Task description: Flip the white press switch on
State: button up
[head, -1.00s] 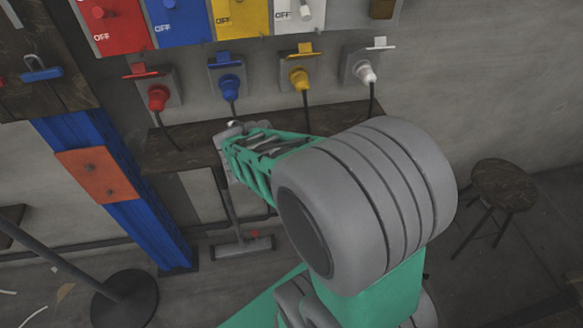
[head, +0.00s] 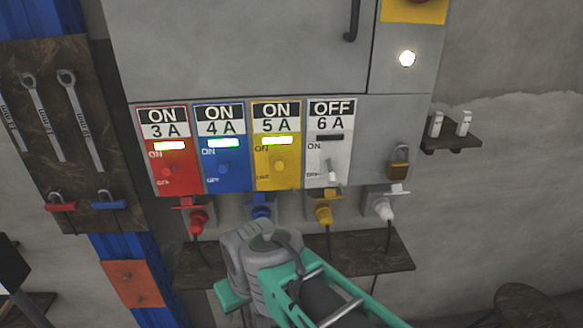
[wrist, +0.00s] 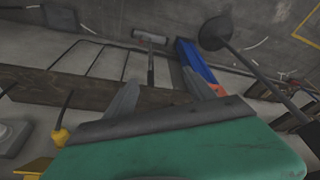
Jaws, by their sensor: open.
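The white press switch (head: 333,172) is on the white panel (head: 331,119) at the right end of a row of coloured panels in the head view. Its lever points down, by the lower OFF mark. The sign above it reads OFF 6A and its indicator bar is dark. My gripper (wrist: 160,77) shows in the wrist view with two grey fingers spread apart and nothing between them. In the head view my arm is below the panels, left of the white switch. The fingertips cannot be made out there, and my gripper is apart from the switch.
Red (head: 167,172), blue (head: 222,170) and yellow (head: 278,168) switch panels read ON with lit bars. A padlock (head: 399,168) hangs right of the white panel. Coloured plugs, including a white plug (head: 384,207), stick out below, above a wooden shelf (head: 372,255).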

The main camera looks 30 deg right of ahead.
aim_at(330, 175)
jog(key=z, duration=1.45)
jog(key=k, duration=1)
jog(key=u, duration=1.5)
jog(key=i, duration=0.5)
jog(key=u, duration=0.05)
